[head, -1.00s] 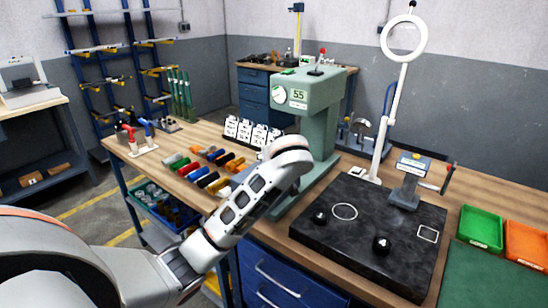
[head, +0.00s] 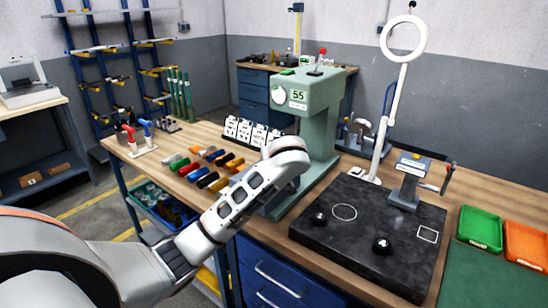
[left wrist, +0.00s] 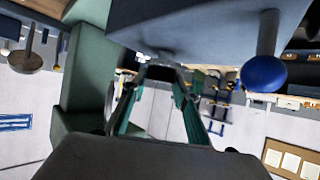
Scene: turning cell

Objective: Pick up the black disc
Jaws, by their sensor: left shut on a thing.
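My left gripper (left wrist: 160,84) shows in the left wrist view with its two teal fingers closing in towards each other. It is shut on a small dark piece (left wrist: 160,72) at its fingertips, which I take for the black disc. Only an edge of it shows, so its full shape cannot be told. In the head view my left arm reaches in front of the green bench tester (head: 318,105), and the arm hides its own gripper. My right gripper is in neither view.
A black stone plate (head: 350,262) with two dark knobs, a small vise-like stand (head: 406,185) and a white ring lamp (head: 404,38) stand to the right. Coloured handles (head: 210,168) lie left of the arm. Green (head: 480,229) and orange (head: 525,246) trays sit far right.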

